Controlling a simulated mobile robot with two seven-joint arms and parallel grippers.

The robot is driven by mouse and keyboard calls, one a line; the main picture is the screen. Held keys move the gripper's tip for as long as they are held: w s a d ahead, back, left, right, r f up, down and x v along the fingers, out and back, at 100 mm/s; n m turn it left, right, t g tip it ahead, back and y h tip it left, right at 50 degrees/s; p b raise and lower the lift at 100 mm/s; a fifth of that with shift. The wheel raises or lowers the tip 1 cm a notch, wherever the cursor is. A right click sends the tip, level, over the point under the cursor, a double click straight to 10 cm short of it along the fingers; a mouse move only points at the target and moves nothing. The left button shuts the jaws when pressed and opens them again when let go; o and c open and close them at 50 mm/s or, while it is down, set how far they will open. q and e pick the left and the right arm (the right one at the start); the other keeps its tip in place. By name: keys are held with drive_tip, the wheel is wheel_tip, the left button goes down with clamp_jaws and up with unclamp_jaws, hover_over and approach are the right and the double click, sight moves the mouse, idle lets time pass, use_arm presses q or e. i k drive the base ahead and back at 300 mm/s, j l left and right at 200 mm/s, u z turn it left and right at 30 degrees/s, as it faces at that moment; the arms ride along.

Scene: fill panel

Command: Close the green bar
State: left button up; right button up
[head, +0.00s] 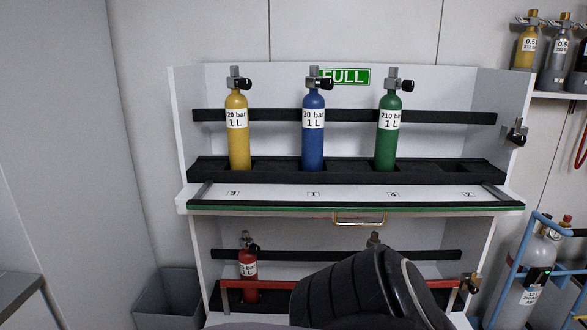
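The green bar (350,207) lies low along the front edge of the white upper shelf, with dark side arms reaching back across the shelf at both ends. It is below and in front of the cylinders, not across them. A yellow (238,150), a blue (313,150) and a green cylinder (386,152) stand upright in the black rack under the green FULL sign (345,77). A metal latch (516,132) sits on the panel's right side, apart from the bar. Neither gripper can be made out; a dark arm part of mine covers the bottom middle.
On the lower shelf, a red bar (262,284) crosses in front of a red cylinder (247,262); another cylinder top (373,239) shows behind my arm. A gold handle (359,220) hangs below the green bar. A grey bin (170,300) stands left, a blue-framed cylinder rack (520,268) right.

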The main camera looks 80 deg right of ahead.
sight(509, 204)
drive_tip(key=z, duration=2.6)
